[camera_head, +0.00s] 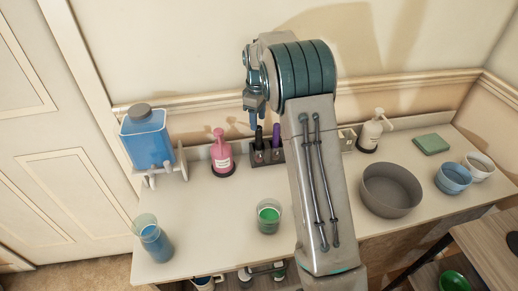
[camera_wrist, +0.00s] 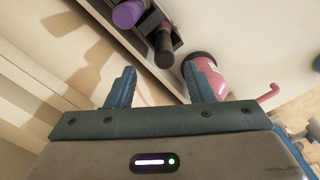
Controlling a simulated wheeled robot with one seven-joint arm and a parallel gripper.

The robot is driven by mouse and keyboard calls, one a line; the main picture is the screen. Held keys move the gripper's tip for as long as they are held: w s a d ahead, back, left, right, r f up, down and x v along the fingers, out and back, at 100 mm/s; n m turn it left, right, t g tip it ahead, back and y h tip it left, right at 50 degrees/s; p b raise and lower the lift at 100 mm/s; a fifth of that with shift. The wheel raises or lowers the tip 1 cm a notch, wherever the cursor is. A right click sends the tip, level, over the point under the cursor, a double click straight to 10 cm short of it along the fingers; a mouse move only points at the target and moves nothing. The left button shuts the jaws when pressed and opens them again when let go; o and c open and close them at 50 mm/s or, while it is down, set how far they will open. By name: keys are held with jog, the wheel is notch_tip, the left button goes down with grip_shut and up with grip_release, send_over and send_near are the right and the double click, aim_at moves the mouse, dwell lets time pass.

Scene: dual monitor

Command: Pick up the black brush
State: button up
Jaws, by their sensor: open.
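The black brush (camera_head: 259,139) stands upright in a dark holder (camera_head: 268,156) at the back of the counter. It also shows in the wrist view (camera_wrist: 163,45), with its dark end facing the camera. My gripper (camera_head: 254,118) is open and empty, above and close to the brush. In the wrist view my gripper's two blue fingers (camera_wrist: 160,85) are spread apart, and the brush lies ahead of the gap between them. I cannot tell how far the fingertips are from it. The brush's lower part is hidden in the holder.
A purple-handled item (camera_head: 276,134) stands beside the brush in the same holder. A pink pump bottle (camera_head: 220,155) is close on the left; it also shows beside a finger in the wrist view (camera_wrist: 212,78). The wall is close behind. The left counter front (camera_head: 205,215) has free room.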

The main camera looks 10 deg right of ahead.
aim_at(258, 136)
jog(key=f, duration=0.5)
jog(key=f+p, duration=0.1)
jog(key=f, duration=0.1)
jog(key=shift+s+f, duration=0.3)
jog(key=shift+s, duration=0.05)
jog(key=c, duration=1)
